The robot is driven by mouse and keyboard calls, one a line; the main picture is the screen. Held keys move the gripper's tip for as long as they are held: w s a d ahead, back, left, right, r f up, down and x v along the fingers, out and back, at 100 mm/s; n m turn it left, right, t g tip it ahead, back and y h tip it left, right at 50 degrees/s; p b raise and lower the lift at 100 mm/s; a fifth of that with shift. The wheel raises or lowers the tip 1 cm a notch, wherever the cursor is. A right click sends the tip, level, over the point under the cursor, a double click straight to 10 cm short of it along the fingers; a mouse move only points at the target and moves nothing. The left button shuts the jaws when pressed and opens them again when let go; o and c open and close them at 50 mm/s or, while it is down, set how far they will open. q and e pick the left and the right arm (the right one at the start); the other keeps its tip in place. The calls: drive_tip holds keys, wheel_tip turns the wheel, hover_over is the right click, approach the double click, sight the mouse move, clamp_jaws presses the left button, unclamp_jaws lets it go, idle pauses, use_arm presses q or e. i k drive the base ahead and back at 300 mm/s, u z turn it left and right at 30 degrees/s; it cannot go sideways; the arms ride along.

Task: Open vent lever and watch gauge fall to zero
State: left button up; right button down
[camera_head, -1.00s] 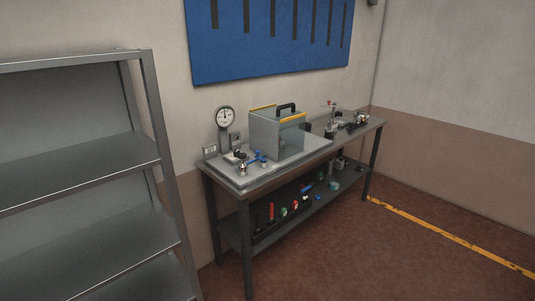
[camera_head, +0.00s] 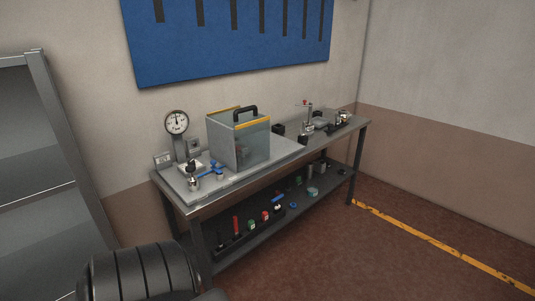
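A round white-faced gauge (camera_head: 177,122) stands on a post at the left end of the workbench. Its dark needle points roughly upward; the figures are too small to read. In front of it are metal fittings and a blue-handled lever (camera_head: 211,172), which looks like the vent lever. Beside them stands a clear box (camera_head: 240,140) with yellow edges and a black handle. A dark ribbed part of my own body shows at the bottom left. Neither gripper is in view.
The workbench (camera_head: 286,162) runs along the wall, with a lower shelf (camera_head: 262,232) holding several small parts. More fittings (camera_head: 309,120) stand at its right end. A grey shelving unit (camera_head: 45,180) stands at the left. The floor in front and right is clear.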

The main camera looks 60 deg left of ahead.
sight(213, 162)
drive_tip(key=z, duration=0.05)
drive_tip(key=i, duration=0.85)
drive_tip(key=u, duration=0.9)
drive_tip(key=i, duration=0.7)
drive_tip(key=u, duration=0.9)
